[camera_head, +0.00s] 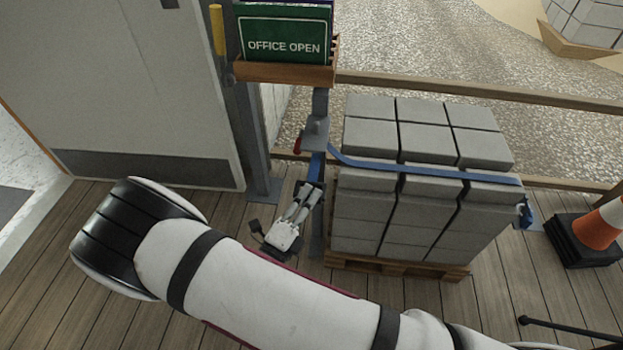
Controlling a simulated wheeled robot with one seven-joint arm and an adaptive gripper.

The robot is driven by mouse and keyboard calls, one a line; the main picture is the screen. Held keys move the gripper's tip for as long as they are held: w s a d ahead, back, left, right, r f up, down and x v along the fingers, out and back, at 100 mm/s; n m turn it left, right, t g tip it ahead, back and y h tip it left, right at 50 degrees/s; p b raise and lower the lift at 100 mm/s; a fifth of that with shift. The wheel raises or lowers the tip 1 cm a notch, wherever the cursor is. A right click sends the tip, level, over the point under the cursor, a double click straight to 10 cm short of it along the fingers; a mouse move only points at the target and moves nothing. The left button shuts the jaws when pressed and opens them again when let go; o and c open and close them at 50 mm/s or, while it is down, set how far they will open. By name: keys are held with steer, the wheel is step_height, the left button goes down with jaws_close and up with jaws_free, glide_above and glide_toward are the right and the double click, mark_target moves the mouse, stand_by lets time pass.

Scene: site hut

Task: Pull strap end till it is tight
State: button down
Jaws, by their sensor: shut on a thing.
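A blue strap (420,170) runs over a stack of grey blocks (380,215), from a grey metal buckle (315,133) with a red part at the left to the stack's right side. The strap end (316,166) hangs down below the buckle. My gripper (312,190) is shut on the strap end, a little below the buckle and left of the stack. The fingertips are small in view and partly hide the strap between them. Whether the strap lies fully taut along the blocks is hard to tell.
The blocks stand on a wooden pallet (400,265). A green "OFFICE OPEN" sign (284,42) sits in a wooden tray above the buckle. A wooden rail (470,95) runs behind. An orange and white cone (602,225) stands at the right. Plank floor is clear at the left.

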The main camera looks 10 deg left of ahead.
steer(key=shift+s+f, duration=0.1)
steer(key=shift+s, duration=0.2)
steer(key=c, duration=1.5)
jaws_free()
steer(key=shift+c, duration=0.2)
steer(key=shift+a, duration=0.1)
steer(key=v, duration=1.2)
